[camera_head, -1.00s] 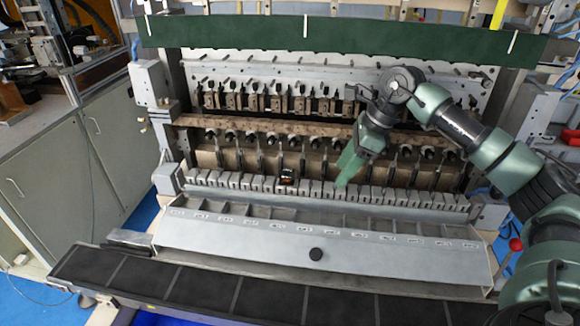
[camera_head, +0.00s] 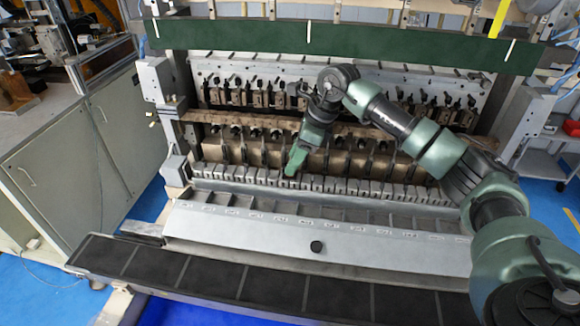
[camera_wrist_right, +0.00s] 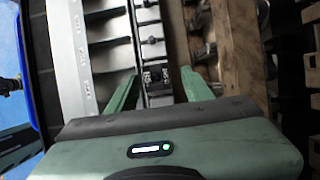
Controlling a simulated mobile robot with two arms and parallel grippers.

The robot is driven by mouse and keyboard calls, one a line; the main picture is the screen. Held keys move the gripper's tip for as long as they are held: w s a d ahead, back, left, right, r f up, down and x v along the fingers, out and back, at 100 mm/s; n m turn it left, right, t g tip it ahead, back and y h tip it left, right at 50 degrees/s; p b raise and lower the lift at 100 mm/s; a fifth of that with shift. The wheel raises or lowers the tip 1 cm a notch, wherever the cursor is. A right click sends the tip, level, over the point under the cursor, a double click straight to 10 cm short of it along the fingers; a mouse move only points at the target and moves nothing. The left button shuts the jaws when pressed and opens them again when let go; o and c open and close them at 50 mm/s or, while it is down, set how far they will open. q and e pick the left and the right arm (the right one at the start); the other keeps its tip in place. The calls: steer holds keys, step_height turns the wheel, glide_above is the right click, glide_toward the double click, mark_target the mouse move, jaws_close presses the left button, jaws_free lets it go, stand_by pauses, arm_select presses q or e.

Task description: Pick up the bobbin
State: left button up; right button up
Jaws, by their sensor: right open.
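The bobbin (camera_wrist_right: 156,76) is a small dark piece on the narrow grey slotted rail, seen in the right wrist view between and just beyond my fingertips. In the head view my right gripper hides it. My right gripper (camera_head: 292,170) points down at the slotted rail (camera_head: 385,190), left of the rail's middle. In the wrist view its two green fingers (camera_wrist_right: 158,88) are apart, one on each side of the rail, with nothing held between them. I cannot tell whether a finger touches the bobbin. My left gripper is not in view.
A dark segmented strip (camera_head: 205,275) runs along the front. Rows of winding heads (camera_head: 250,135) stand close behind the rail, under a green beam (camera_head: 330,38).

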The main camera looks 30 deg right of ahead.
steer(key=shift+w+a+f+p, duration=0.1)
steer(key=shift+a+f+p, duration=0.15)
steer(key=shift+f, duration=0.9)
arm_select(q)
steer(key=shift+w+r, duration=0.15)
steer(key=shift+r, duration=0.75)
arm_select(e)
steer(key=shift+d, duration=0.1)
jaws_close()
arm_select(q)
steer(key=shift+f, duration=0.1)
arm_select(e)
steer(key=shift+r, duration=0.1)
